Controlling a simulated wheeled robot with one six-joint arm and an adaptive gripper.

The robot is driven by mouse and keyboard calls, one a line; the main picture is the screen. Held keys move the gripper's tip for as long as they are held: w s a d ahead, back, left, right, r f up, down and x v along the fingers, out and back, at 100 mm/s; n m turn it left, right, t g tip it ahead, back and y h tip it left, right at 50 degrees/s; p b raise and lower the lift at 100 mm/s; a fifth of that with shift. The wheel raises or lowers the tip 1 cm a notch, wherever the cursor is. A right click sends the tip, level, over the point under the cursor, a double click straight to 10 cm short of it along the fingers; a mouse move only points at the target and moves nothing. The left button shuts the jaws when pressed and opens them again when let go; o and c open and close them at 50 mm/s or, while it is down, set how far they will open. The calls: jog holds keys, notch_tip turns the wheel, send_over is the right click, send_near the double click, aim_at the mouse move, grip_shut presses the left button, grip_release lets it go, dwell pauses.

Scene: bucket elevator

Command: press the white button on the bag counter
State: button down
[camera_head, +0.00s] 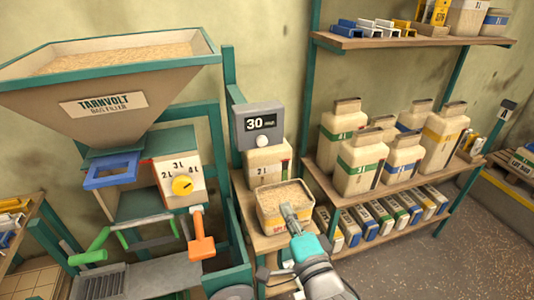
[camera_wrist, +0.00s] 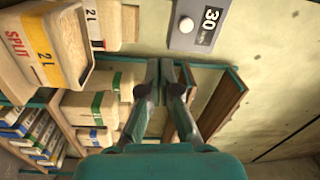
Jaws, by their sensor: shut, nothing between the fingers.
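The bag counter (camera_head: 258,123) is a grey box with a dark display reading 30. It stands on the wall side behind a filled bag. Its round white button (camera_head: 263,142) sits below the display. In the wrist view the counter (camera_wrist: 193,38) is at the top, and its white button (camera_wrist: 186,25) shows clearly. My gripper (camera_head: 289,211) is shut and empty, in front of and below the counter in the head view. In the wrist view its fingertips (camera_wrist: 165,68) are together, pointing up the picture, apart from the button.
An open grain container (camera_head: 262,214) stands near my gripper, with a 2L bag (camera_head: 268,165) behind it. The bag filler hopper (camera_head: 110,85) and its yellow dial (camera_head: 182,186) are at left. Shelves of bags (camera_head: 362,163) stand at right. Open floor (camera_head: 420,262) lies at the lower right.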

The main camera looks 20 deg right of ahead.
aim_at(263, 144)
jog(key=r, duration=0.1)
jog(key=w+r+m, duration=0.1)
jog(key=r, duration=0.1)
jog(key=w+r+m, duration=0.1)
jog(key=shift+a+r, duration=0.1)
jog(key=shift+r, duration=0.3)
jog(key=shift+w, duration=0.1)
jog(key=w, duration=0.4)
jog(key=w+r, duration=0.1)
jog(key=w, duration=0.8)
jog(key=shift+w+d+r, duration=0.2)
jog(key=shift+w, duration=0.1)
jog(key=shift+w, duration=0.1)
